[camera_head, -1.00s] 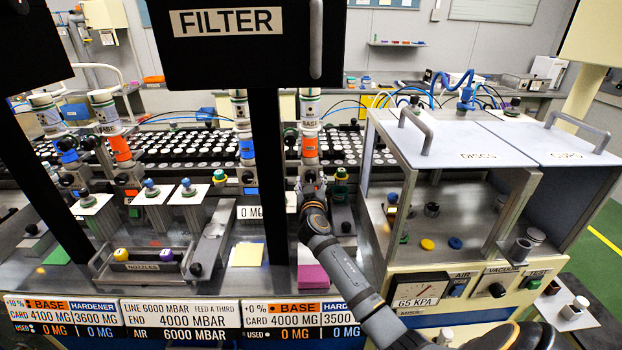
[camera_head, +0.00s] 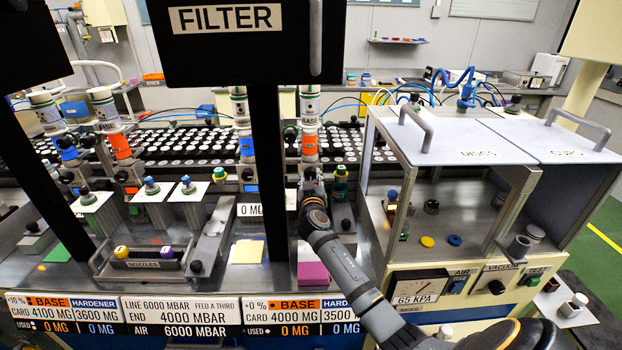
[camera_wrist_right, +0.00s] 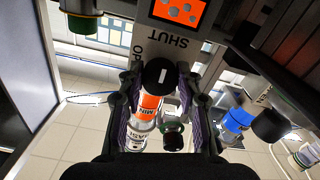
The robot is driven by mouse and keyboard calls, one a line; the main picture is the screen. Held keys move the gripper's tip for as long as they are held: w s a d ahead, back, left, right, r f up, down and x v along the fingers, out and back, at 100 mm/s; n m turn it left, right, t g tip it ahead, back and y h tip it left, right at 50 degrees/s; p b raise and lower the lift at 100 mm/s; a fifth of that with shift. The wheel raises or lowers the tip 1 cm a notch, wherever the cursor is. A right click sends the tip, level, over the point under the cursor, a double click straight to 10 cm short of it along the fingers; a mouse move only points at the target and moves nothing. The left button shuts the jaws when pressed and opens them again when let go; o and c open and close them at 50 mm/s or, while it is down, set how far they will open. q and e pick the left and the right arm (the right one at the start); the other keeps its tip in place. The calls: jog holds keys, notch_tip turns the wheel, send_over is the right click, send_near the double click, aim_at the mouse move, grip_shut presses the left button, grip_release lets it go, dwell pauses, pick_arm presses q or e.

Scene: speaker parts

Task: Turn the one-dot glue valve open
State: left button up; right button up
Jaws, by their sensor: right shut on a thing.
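My right gripper (camera_head: 311,178) is at the front of the valve block under the right-hand orange-banded cartridge (camera_head: 309,146). In the right wrist view its fingers (camera_wrist_right: 161,105) are shut on a black valve knob (camera_wrist_right: 158,72) with a white mark. The knob sits before a grey plate (camera_wrist_right: 165,42) lettered SHUT, with a partly hidden OP... word to its left. An orange label with several grey dots (camera_wrist_right: 180,10) is above it, cut by the frame edge. In the head view the gripper hides the knob. My left gripper is not in view.
A blue-banded cartridge (camera_head: 246,148) stands to the left, beyond the black post (camera_head: 268,190) of the FILTER sign (camera_head: 225,18). A green-capped fitting (camera_head: 340,180) is close on the right. The glass-fronted cabinet (camera_head: 455,190) stands right of my arm.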

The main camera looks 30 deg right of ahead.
jog(key=n, duration=0.7)
jog(key=shift+r+n+p, duration=0.15)
jog(key=shift+n+p, duration=0.2)
jog(key=shift+n, duration=0.05)
jog(key=n+p, duration=0.1)
jog(key=n, duration=0.3)
jog(key=shift+s+d+n, duration=0.1)
jog(key=shift+n, duration=0.2)
jog(key=n+p, duration=0.2)
jog(key=n, duration=0.2)
jog(key=shift+r+n, duration=0.1)
jog(key=shift+n, duration=0.6)
jog(key=o, duration=1.2)
jog(key=shift+c, duration=0.2)
